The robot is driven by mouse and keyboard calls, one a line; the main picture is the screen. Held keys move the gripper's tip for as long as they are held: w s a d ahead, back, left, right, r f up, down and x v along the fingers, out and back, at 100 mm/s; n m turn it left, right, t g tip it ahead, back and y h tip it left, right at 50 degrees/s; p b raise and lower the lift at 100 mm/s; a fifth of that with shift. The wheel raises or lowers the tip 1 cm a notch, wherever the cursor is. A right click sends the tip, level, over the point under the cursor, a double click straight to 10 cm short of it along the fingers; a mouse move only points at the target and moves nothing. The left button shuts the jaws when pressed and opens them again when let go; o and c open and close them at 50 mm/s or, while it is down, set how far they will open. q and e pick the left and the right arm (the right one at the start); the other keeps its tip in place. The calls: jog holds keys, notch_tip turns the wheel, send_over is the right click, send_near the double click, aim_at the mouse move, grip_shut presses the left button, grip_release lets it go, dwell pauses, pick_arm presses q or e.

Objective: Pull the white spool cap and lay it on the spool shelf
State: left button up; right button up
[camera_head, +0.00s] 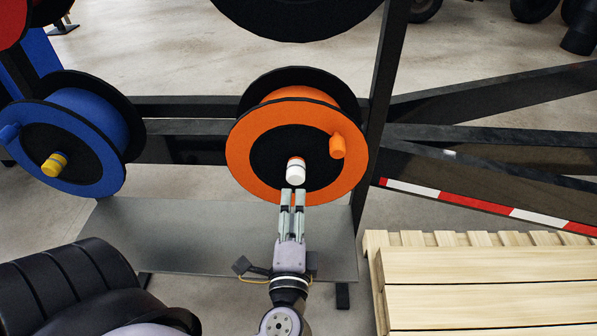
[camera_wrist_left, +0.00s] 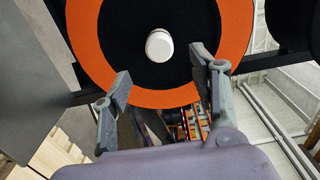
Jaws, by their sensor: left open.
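The white spool cap (camera_head: 295,171) sits at the centre of the orange spool (camera_head: 250,150), on its black hub. In the left wrist view the cap (camera_wrist_left: 159,46) is a round white knob beyond the fingertips. My left gripper (camera_head: 293,192) is just in front of and below the cap in the head view. In the left wrist view its two fingers (camera_wrist_left: 162,68) are spread apart with nothing between them. The grey spool shelf (camera_head: 190,235) lies flat below the spools, and its top is bare. My right gripper is not in view.
A blue spool (camera_head: 100,175) with a yellow cap (camera_head: 54,165) hangs at the left. An orange handle (camera_head: 337,146) sticks out of the orange spool. A black post (camera_head: 385,80) and a wooden pallet (camera_head: 470,300) stand to the right. A black ribbed object (camera_head: 70,285) is at lower left.

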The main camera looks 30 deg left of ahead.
aim_at(296, 180)
pick_arm(q)
jog(key=p+x, duration=0.2)
jog(key=x, duration=0.5)
jog(key=shift+p, duration=0.4)
jog(key=shift+x, duration=1.05)
jog(key=shift+d, duration=0.1)
grip_shut()
dwell(0.8)
jog(key=shift+s+f, duration=0.1)
